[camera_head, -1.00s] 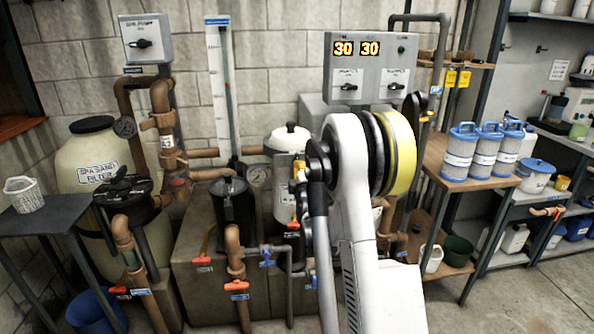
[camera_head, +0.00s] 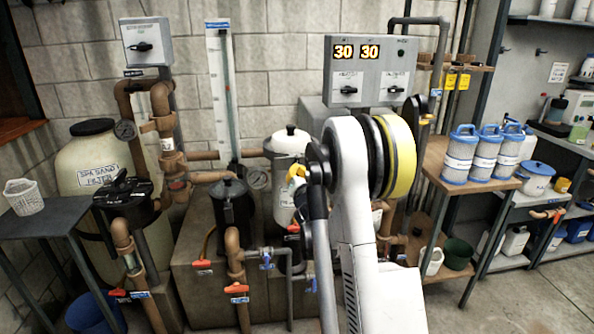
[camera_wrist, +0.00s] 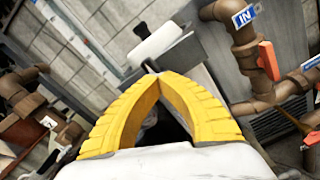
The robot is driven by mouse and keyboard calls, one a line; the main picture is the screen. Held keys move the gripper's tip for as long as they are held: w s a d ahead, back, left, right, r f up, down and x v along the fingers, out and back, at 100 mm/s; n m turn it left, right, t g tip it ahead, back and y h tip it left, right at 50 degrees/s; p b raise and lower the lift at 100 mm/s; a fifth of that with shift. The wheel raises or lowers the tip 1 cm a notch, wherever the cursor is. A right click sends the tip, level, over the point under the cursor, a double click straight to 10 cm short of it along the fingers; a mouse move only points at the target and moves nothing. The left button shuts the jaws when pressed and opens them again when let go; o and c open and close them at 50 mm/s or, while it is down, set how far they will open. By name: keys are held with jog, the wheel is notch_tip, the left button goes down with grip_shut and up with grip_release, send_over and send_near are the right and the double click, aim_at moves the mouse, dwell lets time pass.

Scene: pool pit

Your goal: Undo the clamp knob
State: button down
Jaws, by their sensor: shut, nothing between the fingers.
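The white canister (camera_head: 284,147) with a domed lid and a small black top knob stands behind my arm in the head view. Its pale lid (camera_wrist: 157,44) shows tilted in the wrist view. A small dark stem (camera_wrist: 150,65) juts from its near side just beyond my fingertips; it may be the clamp knob, but I cannot be sure. My gripper (camera_wrist: 160,77) has its yellow fingertips together and holds nothing. In the head view my gripper (camera_head: 296,173) is in front of the canister, partly hidden by my arm. Contact with the stem cannot be told.
Brown pipes (camera_head: 236,245) with red valve handles stand to the left of my arm. A grey control box (camera_head: 370,70) is above and behind it. A wooden table (camera_head: 440,170) with blue-capped cartridges is at right. Open floor (camera_head: 530,300) lies at front right.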

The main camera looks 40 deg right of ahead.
jog(key=n, duration=2.6)
jog(key=shift+n, duration=0.4)
jog(key=c, duration=1.3)
grip_release()
jog(key=shift+c, duration=0.2)
jog(key=v, duration=0.7)
